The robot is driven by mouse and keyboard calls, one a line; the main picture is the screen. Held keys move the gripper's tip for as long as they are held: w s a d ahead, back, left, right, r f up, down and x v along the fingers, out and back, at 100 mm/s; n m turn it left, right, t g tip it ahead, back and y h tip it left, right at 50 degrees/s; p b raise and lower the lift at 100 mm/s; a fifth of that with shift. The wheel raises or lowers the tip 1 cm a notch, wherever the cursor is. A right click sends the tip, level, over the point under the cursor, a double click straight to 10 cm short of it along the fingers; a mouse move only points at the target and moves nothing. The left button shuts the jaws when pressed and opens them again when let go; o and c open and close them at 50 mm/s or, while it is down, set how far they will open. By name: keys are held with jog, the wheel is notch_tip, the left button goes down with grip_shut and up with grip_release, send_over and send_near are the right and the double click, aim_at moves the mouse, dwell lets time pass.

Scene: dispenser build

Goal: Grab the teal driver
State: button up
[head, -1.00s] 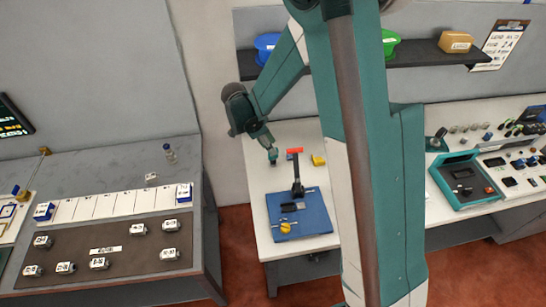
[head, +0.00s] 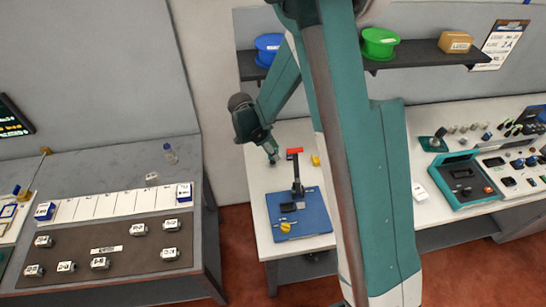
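My gripper (head: 269,149) is at the lower end of my teal arm, over the back left of the narrow white table. A small dark teal piece (head: 273,159), which may be the teal driver, shows right at its tip. The two overlap in this view, so I cannot tell whether they touch. The fingers are too small to tell open from shut.
A left bench (head: 110,170) and a teal case (head: 460,175) flank this table.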

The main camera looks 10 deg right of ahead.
jog(key=shift+c, duration=0.4)
grip_shut()
jog(key=shift+r, duration=0.15)
jog(key=shift+r+b, duration=0.3)
jog(key=shift+r, duration=4.55)
